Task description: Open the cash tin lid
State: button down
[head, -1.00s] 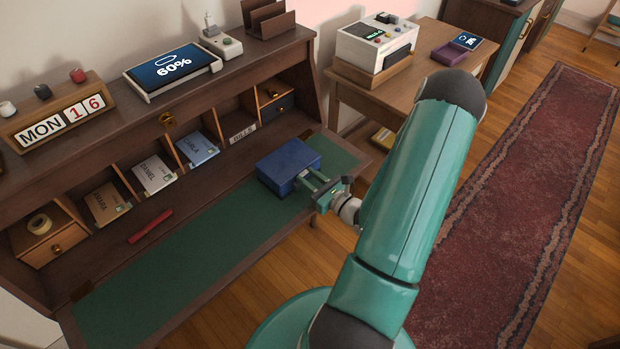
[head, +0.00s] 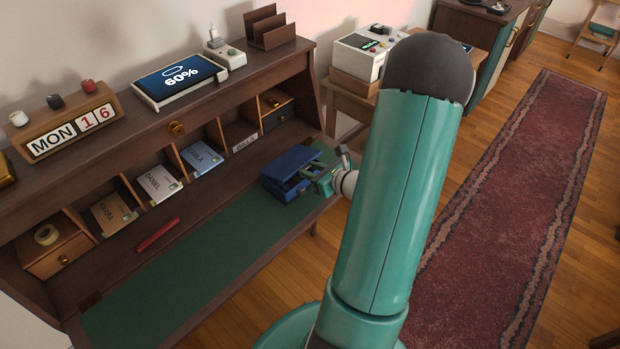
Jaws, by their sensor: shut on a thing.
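The blue cash tin (head: 283,188) sits on the right part of the desk's green writing surface. Its lid (head: 290,161) is tilted up a little on the side facing my gripper, with a dark gap between lid and body. My gripper (head: 318,180) is at the tin's right side, its jaws shut on the edge of the lid. The fingertips are small in the view, and the inside of the tin is mostly hidden.
The green surface (head: 180,270) left of the tin is mostly clear. A red stick-like object (head: 158,235) lies near the pigeonholes, which hold several envelopes. A side table with a white machine (head: 358,55) stands behind my arm.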

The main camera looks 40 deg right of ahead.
aim_at(295, 162)
jog(key=r+g, duration=0.1)
jog(key=w+r+g, duration=0.1)
jog(key=w+r, duration=0.1)
jog(key=shift+r+g, duration=0.3)
jog(key=shift+g, duration=0.1)
jog(key=shift+w+r+g, duration=0.95)
jog(key=shift+r+g, duration=0.15)
jog(key=shift+w+r, duration=0.6)
jog(key=shift+w, duration=0.2)
jog(key=shift+w+r, duration=0.6)
jog(key=shift+w, duration=0.2)
jog(key=w+g, duration=0.1)
jog(key=w, duration=0.1)
jog(key=w+r+g, duration=0.1)
jog(key=w+g, duration=0.1)
jog(key=shift+a+r+g, duration=0.15)
jog(key=shift+r+g, duration=0.05)
jog(key=shift+g, duration=0.1)
